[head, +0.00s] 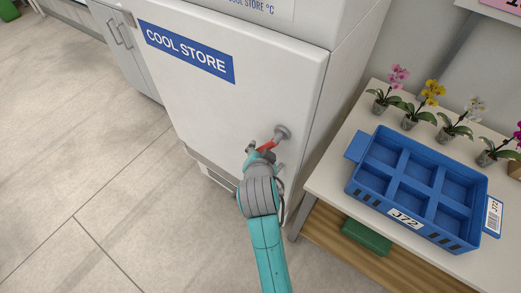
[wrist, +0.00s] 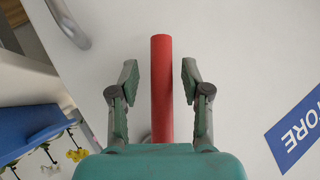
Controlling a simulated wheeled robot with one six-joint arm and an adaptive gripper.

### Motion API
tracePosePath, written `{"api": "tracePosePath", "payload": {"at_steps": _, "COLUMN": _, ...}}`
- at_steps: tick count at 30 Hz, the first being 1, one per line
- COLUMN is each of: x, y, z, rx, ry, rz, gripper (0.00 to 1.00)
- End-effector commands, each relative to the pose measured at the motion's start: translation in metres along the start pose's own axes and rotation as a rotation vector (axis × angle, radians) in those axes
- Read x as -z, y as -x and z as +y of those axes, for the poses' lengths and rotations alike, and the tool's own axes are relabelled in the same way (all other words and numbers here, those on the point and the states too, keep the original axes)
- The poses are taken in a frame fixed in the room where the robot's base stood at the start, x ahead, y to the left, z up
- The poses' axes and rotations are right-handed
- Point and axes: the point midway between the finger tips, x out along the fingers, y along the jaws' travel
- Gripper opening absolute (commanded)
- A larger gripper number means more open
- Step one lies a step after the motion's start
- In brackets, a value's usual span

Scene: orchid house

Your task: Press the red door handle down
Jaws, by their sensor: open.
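The red door handle (head: 266,146) is on the white cool store door (head: 250,85), beside its grey round mount (head: 282,132). In the wrist view the red handle (wrist: 161,85) runs lengthwise between the two fingers of my gripper (wrist: 158,82). The fingers are open, with a gap on each side of the handle, and do not appear to touch it. In the head view my gripper (head: 262,158) is at the handle and hides part of it. The lower end of the handle is hidden behind my gripper in the wrist view.
A table (head: 322,188) on the right holds a blue compartment crate (head: 360,190) and several potted orchids (head: 410,115). A green box (head: 366,236) is on its lower shelf. The tiled floor (head: 90,190) on the left is clear.

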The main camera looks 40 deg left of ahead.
Motion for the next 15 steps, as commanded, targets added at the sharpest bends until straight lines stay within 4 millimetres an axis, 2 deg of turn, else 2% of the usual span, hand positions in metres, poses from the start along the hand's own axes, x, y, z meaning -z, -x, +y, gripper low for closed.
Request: {"api": "tracePosePath", "payload": {"at_steps": 15, "x": -0.001, "y": 0.092, "z": 0.0, "rx": 0.002, "ry": 0.001, "rz": 0.001, "gripper": 0.47}}
